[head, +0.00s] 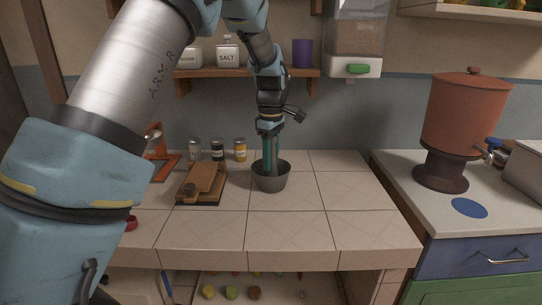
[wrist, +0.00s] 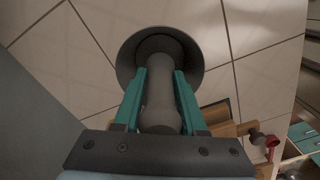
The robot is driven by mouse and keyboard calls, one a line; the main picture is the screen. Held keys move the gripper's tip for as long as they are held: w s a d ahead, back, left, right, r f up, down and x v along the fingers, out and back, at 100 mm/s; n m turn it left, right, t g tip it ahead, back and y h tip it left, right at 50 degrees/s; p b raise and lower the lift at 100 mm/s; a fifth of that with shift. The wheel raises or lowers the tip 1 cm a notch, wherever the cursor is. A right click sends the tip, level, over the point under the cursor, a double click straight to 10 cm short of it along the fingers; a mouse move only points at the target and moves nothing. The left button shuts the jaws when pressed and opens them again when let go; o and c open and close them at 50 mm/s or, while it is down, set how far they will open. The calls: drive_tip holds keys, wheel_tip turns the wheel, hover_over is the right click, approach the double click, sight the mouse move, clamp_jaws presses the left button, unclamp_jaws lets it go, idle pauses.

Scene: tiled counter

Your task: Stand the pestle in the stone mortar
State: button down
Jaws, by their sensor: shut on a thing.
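The stone mortar (head: 271,181) is a dark grey bowl upright on the tiled counter; its round rim also shows in the wrist view (wrist: 202,58). My gripper (head: 270,164) points straight down over it, its teal fingertips at or inside the bowl's mouth. In the wrist view the fingers (wrist: 160,75) are shut on the grey pestle (wrist: 159,100), one on each side. The pestle's far, wider end lies within the mortar's opening. Whether it touches the bowl's floor cannot be told. In the head view the fingers mostly hide the pestle.
A wooden board (head: 201,184) lies just left of the mortar. Several small jars (head: 240,151) stand behind. A shelf (head: 225,73) with canisters and a purple cup hangs above, beside a dispenser (head: 355,40). The tiles right of the mortar (head: 338,185) are clear.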

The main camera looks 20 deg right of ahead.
drive_tip(key=shift+c, duration=1.9)
unclamp_jaws()
drive_tip(key=shift+f, duration=0.1)
wheel_tip(320, 180, up, 11)
drive_tip(key=shift+f+b, duration=0.1)
drive_tip(key=shift+b, duration=0.9)
